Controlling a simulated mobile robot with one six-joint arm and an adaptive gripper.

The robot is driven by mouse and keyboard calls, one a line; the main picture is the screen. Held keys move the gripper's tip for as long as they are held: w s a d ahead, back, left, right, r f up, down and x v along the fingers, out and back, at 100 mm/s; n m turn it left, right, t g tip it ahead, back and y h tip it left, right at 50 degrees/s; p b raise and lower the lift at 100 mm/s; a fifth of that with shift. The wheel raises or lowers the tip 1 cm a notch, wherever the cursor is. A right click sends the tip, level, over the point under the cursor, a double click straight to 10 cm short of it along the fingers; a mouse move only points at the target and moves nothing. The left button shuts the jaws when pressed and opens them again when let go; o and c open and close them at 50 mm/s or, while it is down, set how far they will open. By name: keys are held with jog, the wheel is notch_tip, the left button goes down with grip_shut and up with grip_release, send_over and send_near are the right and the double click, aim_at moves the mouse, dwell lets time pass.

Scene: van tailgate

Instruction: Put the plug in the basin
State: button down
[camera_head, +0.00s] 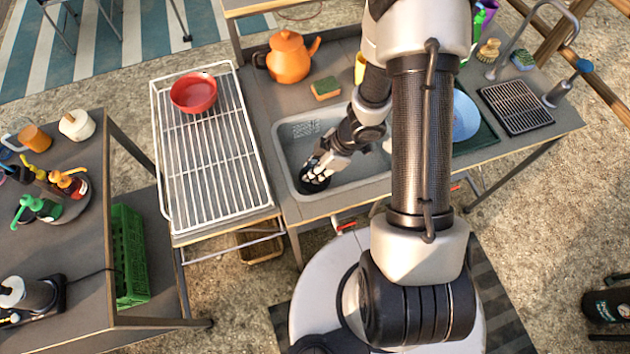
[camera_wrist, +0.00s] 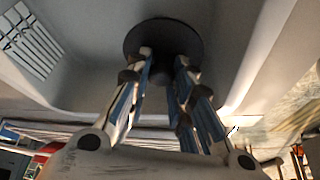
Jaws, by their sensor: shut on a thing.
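The plug is a round black disc (camera_head: 314,182) low inside the left part of the grey basin (camera_head: 290,185). My gripper (camera_head: 318,170) reaches down into the basin and is shut on the plug. In the wrist view the dark plug (camera_wrist: 163,38) lies at the tips of my fingers (camera_wrist: 163,65), close to the basin's inner surface (camera_wrist: 90,85). I cannot tell whether the plug touches the basin floor. My arm hides the basin's right part in the head view.
A green and yellow sponge (camera_head: 325,88) and an orange kettle (camera_head: 288,56) stand behind the basin. A white wire rack (camera_head: 215,160) with a red bowl (camera_head: 194,92) is on the left. A blue-white plate (camera_head: 465,117) and a dark drain grid (camera_head: 517,106) are on the right.

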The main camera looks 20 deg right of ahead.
notch_tip(320, 180, down, 4)
jog(key=b, duration=0.3)
jog(key=shift+f, duration=0.25)
jog(key=shift+r, duration=0.1)
jog(key=c, duration=1.4)
grip_release()
